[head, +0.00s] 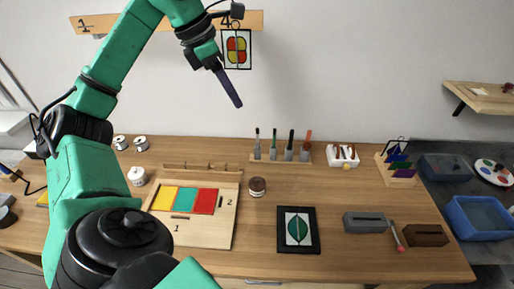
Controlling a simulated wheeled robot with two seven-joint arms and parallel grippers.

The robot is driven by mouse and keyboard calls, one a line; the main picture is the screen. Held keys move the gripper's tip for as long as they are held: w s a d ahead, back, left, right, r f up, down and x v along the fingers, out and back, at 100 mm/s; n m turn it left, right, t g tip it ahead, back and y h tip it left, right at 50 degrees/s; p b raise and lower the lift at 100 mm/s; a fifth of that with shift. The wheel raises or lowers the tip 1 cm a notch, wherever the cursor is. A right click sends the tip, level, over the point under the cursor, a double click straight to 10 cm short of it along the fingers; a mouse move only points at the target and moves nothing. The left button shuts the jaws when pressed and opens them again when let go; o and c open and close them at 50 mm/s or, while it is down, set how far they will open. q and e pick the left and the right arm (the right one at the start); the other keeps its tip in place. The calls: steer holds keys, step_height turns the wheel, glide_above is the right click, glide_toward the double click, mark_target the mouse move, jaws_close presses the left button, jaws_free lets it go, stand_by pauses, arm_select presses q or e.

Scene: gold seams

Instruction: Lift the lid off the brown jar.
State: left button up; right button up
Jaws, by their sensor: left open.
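The brown jar (257,188) is small and round, with a brown top and a paler band below it. It stands upright on the wooden table, right of the board with coloured panels. Its lid (257,183) appears seated on top; the seam is too small to make out. My left gripper (236,102) is open, high in front of the wall, above and slightly left of the jar in the picture and well apart from it. Its dark fingers overlap in this view. My right gripper is not in view.
A board (207,235) with yellow, green and red panels lies left of the jar. A tool rack (280,160) stands behind it. A framed leaf picture (298,230) lies at front right. A white jar (137,175) stands further left. Bare table surrounds the brown jar.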

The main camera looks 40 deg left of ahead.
arm_select(q)
step_height(320, 180, down, 4)
steer(key=s+b, duration=0.1)
steer(key=b, duration=1.7)
glide_toward(257, 178)
steer(key=b+x, duration=0.4)
steer(key=x, duration=0.4)
steer(key=shift+d+f, duration=0.1)
steer(key=shift+f, duration=0.3)
jaws_close()
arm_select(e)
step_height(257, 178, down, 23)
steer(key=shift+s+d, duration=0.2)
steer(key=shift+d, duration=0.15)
